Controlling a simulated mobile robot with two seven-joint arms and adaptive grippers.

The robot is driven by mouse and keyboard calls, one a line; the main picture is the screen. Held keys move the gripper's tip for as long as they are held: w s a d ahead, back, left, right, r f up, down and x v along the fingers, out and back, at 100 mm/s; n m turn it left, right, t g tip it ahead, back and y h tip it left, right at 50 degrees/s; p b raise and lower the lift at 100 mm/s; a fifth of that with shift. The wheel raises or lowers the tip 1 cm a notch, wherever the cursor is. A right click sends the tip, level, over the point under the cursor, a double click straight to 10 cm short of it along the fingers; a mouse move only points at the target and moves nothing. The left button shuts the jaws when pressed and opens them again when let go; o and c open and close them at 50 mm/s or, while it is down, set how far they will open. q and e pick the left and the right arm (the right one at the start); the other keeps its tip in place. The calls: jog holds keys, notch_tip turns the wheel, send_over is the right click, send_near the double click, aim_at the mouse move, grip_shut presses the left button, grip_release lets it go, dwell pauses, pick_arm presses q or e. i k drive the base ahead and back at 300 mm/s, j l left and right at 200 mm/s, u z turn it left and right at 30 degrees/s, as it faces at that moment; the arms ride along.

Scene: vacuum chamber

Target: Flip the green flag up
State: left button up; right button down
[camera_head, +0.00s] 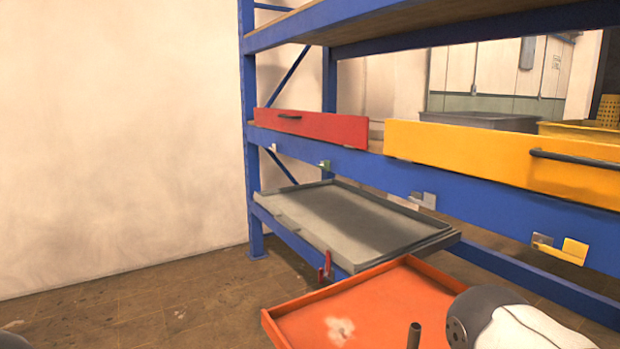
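Neither of my grippers shows. A white and dark grey link of my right arm comes in at the bottom right, well to the right of and nearer than the green flag. Dark rounded parts at the bottom left corner may belong to my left arm.
A red drawer (310,126) and a yellow drawer (500,160) sit above the beam. A yellow flag (574,251) and a red flag (328,263) also show. A grey tray (350,222) and an orange tray (375,300) stick out below. The floor at left is clear.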

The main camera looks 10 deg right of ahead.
aim_at(327, 165)
jog(key=i+j, duration=0.9)
